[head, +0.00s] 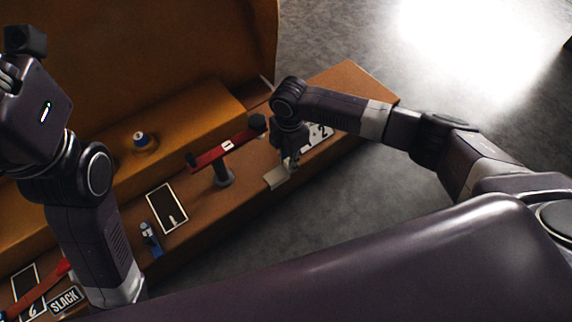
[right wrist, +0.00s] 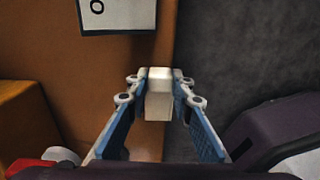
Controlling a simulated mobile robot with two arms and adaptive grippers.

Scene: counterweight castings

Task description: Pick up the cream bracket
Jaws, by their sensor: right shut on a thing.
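The cream bracket (head: 276,178) shows in the head view at the front edge of the brown bench, just below my right gripper (head: 290,164). In the right wrist view it is a pale block (right wrist: 158,103) between the fingertips. My right gripper (right wrist: 158,88) is shut on it, with one blue-padded finger on each side. Whether the bracket still touches the bench is unclear. My left arm stands at the left of the head view; its fingers are not visible.
A red bar (head: 240,143) on a dark post stands left of my right gripper. A white "2" plate (head: 319,134) lies behind it. A black panel (head: 167,207) and a blue fitting (head: 150,238) are further left. Grey floor (head: 370,200) lies beyond the bench edge.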

